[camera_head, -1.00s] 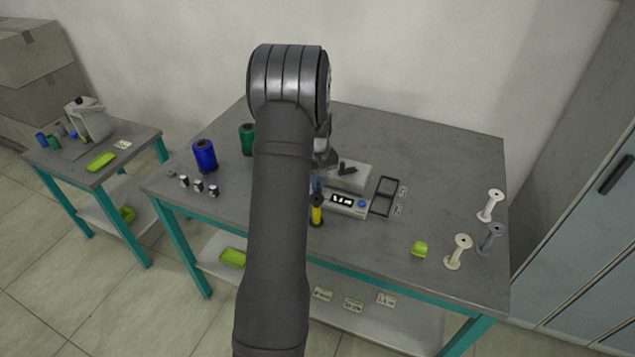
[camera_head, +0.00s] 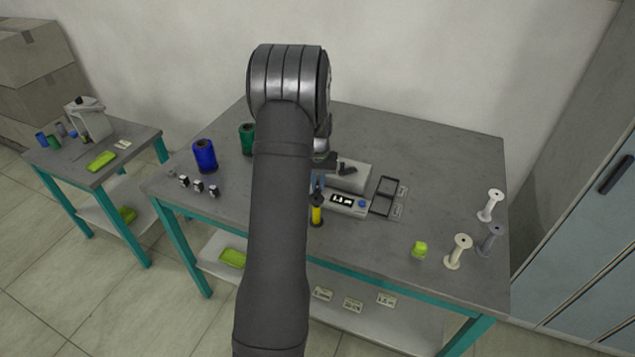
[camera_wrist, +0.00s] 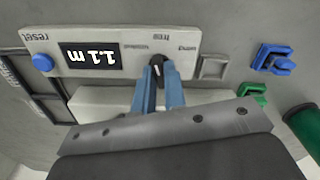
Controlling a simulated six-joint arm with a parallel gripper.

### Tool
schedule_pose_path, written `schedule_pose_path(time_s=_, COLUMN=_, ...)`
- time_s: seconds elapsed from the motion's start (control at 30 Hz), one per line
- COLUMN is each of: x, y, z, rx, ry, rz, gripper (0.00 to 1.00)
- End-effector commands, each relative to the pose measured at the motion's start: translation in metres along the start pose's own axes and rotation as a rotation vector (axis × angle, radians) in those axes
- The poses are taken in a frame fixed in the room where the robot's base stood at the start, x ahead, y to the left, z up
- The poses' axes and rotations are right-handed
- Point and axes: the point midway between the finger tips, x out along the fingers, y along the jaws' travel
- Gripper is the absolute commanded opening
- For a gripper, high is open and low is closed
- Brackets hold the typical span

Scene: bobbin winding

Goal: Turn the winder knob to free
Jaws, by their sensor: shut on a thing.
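The winder (camera_head: 348,177) is a pale grey machine on the table, partly hidden by my arm in the head view. Its front panel (camera_wrist: 205,44) fills the top of the wrist view, upside down, with a display (camera_wrist: 91,57) reading 1.1 m.
A blue reset button (camera_wrist: 42,63) is beside the display. A yellow-wound bobbin (camera_head: 317,214) stands before the winder. Blue (camera_head: 204,156) and green (camera_head: 247,139) spools stand left.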

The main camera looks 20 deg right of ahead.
Motion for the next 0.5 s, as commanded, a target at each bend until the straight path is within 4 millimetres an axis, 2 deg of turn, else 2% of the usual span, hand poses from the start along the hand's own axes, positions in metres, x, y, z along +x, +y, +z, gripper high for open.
schedule_pose_path(time_s=0.2, x=-0.0008, y=0.0, z=-0.0005, rx=0.15, ry=0.001, rz=0.0, gripper=0.0)
schedule_pose_path(time_s=0.5, x=-0.001, y=0.0, z=-0.0006, rx=0.269, ry=0.002, rz=0.0, gripper=0.0)
